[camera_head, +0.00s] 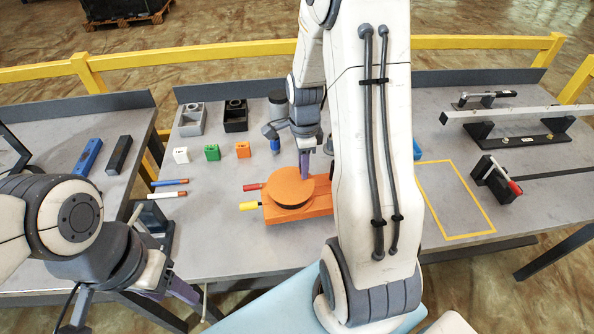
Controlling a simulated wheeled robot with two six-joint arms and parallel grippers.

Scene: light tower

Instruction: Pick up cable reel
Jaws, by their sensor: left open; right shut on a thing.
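The orange cable reel (292,188), with a round flat disc on an orange base (285,213), lies on the middle table. A red-handled and a yellow-handled rod stick out at its left. My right gripper (305,174) reaches down from above with its fingers at the disc's far edge, shut on the reel. The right arm hides the reel's right side. I cannot tell whether the reel is lifted. My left gripper (190,299) is open and empty at the lower left, by the table's front edge, well away from the reel.
Two pens (168,188) lie nearby. Grey and black holders (235,116) are behind. A yellow-taped rectangle (455,200) at right is empty. A metal rail (515,113) stands behind it.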

